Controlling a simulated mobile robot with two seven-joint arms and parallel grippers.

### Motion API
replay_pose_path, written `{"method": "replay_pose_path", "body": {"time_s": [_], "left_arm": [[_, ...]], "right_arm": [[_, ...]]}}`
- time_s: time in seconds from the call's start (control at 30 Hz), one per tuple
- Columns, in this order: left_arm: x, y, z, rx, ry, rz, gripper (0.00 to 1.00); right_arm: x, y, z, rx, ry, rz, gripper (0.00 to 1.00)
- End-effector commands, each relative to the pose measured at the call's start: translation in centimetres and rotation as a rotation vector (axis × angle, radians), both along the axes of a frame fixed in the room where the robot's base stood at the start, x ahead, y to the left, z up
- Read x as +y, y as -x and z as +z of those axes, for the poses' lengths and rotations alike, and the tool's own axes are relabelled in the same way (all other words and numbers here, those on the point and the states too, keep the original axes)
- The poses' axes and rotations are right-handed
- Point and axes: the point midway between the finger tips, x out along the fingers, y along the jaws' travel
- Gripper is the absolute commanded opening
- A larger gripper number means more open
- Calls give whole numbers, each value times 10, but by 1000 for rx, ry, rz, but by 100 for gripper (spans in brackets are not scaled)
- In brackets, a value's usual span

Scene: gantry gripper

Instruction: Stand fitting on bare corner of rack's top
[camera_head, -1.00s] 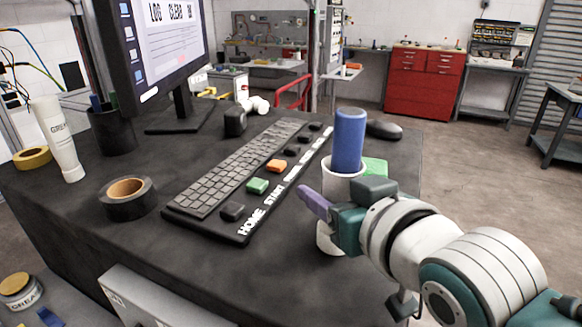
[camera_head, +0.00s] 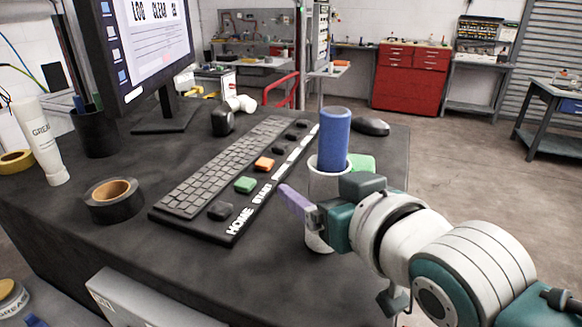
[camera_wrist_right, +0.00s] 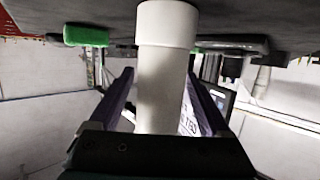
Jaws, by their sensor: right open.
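A white pipe-like fitting (camera_head: 318,185) with a wider collar stands upright on the dark top (camera_head: 270,275) at its right side. It also shows in the right wrist view (camera_wrist_right: 163,75), collar toward the dark surface. The far finger is hidden in the head view. I cannot make out a separate rack. My left gripper is not in view.
A keyboard (camera_head: 220,170) and a button strip lie left of the fitting. A green block (camera_head: 362,163) and a mouse (camera_head: 371,127) are behind it. A tape roll (camera_head: 113,200), a white tube and a monitor stand at left. The front of the top is clear.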

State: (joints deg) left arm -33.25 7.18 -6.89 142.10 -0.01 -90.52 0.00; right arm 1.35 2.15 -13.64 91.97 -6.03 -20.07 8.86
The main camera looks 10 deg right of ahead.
Motion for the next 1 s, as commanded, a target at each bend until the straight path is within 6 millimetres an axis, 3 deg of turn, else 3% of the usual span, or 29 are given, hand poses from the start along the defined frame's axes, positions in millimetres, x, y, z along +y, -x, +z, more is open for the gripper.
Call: {"method": "replay_pose_path", "body": {"time_s": [0.53, 0.7, 1.0], "left_arm": [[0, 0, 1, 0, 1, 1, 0], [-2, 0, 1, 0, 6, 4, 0], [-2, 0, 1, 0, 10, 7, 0]], "right_arm": [[-18, 95, 27, 4, 1, 0, 81], [-20, 107, 32, 3, 1, 0, 81], [-21, 109, 33, 2, 2, -1, 81]]}}
